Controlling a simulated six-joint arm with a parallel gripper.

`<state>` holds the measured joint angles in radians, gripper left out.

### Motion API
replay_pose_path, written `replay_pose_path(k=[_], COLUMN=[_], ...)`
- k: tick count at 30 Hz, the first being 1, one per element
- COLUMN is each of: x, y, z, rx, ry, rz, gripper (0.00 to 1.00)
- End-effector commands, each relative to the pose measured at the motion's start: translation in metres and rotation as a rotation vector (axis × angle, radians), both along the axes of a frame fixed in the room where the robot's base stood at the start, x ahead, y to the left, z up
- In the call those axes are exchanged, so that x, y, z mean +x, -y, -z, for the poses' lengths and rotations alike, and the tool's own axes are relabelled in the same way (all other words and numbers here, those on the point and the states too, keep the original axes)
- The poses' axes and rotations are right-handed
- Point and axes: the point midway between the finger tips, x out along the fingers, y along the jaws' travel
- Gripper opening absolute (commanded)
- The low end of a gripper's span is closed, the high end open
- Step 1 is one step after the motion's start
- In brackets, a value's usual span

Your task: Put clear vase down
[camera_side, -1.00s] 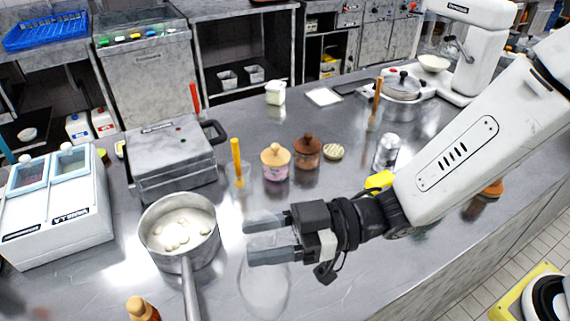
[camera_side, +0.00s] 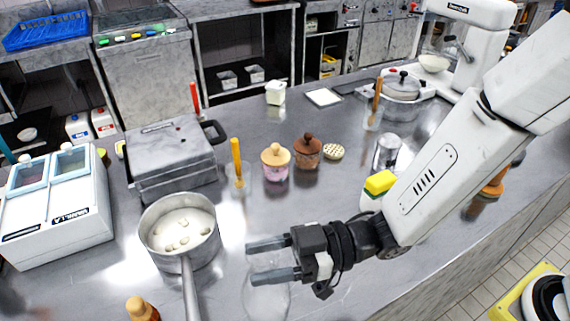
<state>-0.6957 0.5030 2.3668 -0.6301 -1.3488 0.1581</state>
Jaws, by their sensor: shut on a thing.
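The clear vase (camera_side: 266,301) is see-through and shows only as a faint rounded outline at the bottom middle of the side view. My gripper (camera_side: 251,263) reaches in from the right, its two dark fingers spread around the upper part of the vase and shut on it. The vase looks upright, with its body below the fingers. Its faint edges do not show whether its base touches the steel counter (camera_side: 345,200).
A steel pot (camera_side: 153,232) with pale pieces in it stands just left of the vase, its handle pointing forward. A brown-capped bottle (camera_side: 140,309) is at the front left. Two lidded jars (camera_side: 275,165) (camera_side: 308,152) and a yellow-handled tool in a glass (camera_side: 237,165) stand behind.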

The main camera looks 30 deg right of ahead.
Motion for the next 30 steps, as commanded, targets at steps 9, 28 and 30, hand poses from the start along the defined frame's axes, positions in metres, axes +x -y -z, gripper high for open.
replay_pose_path(k=[9, 28, 30], x=[0.000, 0.000, 0.000], y=[0.000, 0.000, 0.000], z=[0.015, 0.035, 0.037], rx=[0.000, 0.002, 0.001], ry=[-0.001, 0.001, 0.000], rz=[0.000, 0.001, 0.000], gripper=[0.00, 0.00, 0.00])
